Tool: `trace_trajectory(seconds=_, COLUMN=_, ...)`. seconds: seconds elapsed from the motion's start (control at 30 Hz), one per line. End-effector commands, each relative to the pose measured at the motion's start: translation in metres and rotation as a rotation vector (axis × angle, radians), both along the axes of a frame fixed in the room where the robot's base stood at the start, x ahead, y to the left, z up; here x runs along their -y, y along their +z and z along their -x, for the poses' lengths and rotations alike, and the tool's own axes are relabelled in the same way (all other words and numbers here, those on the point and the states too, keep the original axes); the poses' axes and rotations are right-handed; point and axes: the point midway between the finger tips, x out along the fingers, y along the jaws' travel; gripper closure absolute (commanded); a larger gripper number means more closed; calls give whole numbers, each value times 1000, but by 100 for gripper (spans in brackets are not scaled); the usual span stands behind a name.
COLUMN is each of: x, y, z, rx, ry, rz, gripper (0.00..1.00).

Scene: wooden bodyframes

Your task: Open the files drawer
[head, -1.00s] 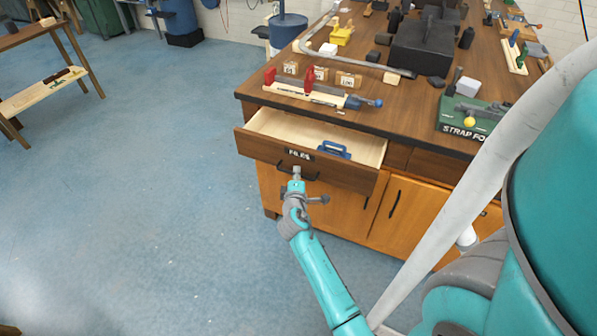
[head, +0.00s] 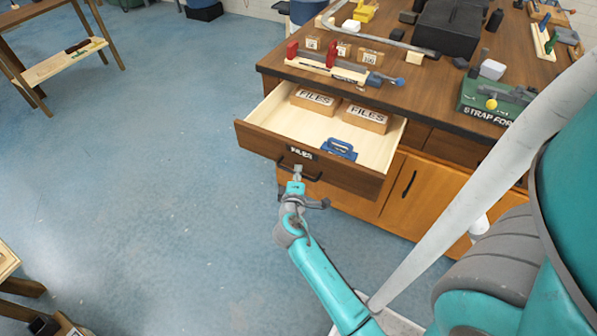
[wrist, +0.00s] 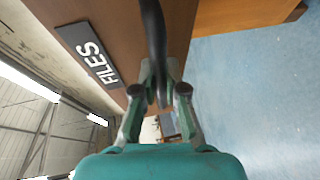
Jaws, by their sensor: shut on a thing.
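The files drawer (head: 336,172) is pulled well out of the wooden bench in the head view. Its front carries a small "FILES" label (head: 301,152), which also shows in the wrist view (wrist: 90,54). Inside it lie two wooden boxes marked "FILES" (head: 316,101) and a blue object (head: 340,149). My gripper (head: 298,172) is at the drawer's front. In the wrist view my gripper (wrist: 161,90) is shut on the dark bar handle (wrist: 154,40), with one finger on each side of it.
The bench top (head: 385,98) holds clamps, small blocks and a green "STRAP FOR" box (head: 490,98). Cabinet doors (head: 408,190) are below the drawer. A wooden table (head: 60,62) stands at the far left. The blue floor left of the drawer is clear.

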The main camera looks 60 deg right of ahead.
Motion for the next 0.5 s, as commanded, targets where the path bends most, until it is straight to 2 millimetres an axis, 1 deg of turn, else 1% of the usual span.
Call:
trace_trajectory(seconds=0.13, x=0, y=-1, z=0, rx=0, ry=1, rz=-1, gripper=100)
trace_trajectory(seconds=0.17, x=0, y=-1, z=0, rx=0, ry=1, rz=-1, gripper=84)
trace_trajectory(seconds=0.2, x=0, y=-1, z=0, rx=0, ry=1, rz=-1, gripper=74)
trace_trajectory(seconds=0.23, x=0, y=-1, z=0, rx=0, ry=1, rz=-1, gripper=67)
trace_trajectory(seconds=0.27, x=0, y=-1, z=0, rx=0, ry=1, rz=-1, gripper=63)
trace_trajectory(seconds=0.5, x=0, y=0, z=0, rx=0, ry=1, rz=0, gripper=63)
